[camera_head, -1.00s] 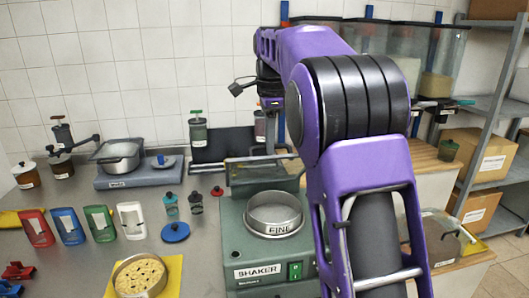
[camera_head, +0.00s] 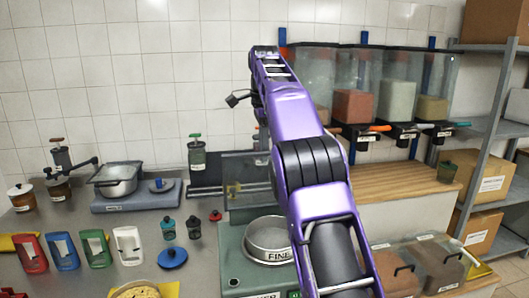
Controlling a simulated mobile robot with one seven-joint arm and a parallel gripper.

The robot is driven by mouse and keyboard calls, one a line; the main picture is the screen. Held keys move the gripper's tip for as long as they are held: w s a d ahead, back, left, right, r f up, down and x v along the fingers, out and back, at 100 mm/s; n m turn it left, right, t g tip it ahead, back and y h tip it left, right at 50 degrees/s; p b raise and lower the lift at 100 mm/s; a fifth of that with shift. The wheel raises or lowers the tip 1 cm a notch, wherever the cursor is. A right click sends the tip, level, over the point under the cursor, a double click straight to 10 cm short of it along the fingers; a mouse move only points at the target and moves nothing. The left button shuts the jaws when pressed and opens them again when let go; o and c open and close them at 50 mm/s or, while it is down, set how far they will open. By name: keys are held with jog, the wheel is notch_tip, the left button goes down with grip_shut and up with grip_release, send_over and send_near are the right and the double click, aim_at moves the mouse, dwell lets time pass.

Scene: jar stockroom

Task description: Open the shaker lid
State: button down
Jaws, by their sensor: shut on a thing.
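The shaker (camera_head: 233,270) is a green machine on the counter, with a round steel sieve marked FINE (camera_head: 265,240) on top. Its see-through lid (camera_head: 240,178) stands raised, nearly upright, at the back of the machine. The lid's right part is hidden behind my purple arm. My arm reaches from the lower right up and away over the shaker. My gripper's fingers are hidden behind my own arm links, so their contact with the lid cannot be seen.
A scale with a pan (camera_head: 116,182) and several coloured scoops (camera_head: 62,250) stand left. A blue lid (camera_head: 172,258) and small jars (camera_head: 168,228) lie beside the shaker. Filled dispensers (camera_head: 355,95) hang at the back right above a wooden shelf (camera_head: 400,185). Lidded bins (camera_head: 425,262) stand right.

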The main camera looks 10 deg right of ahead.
jog(key=shift+w+f, duration=0.3)
dwell(0.5)
jog(key=c, duration=0.9)
grip_release()
jog(key=shift+w, duration=0.2)
jog(key=shift+o, duration=0.2)
jog(key=shift+s+r, duration=0.1)
jog(key=shift+r, duration=0.05)
jog(key=shift+s, duration=0.2)
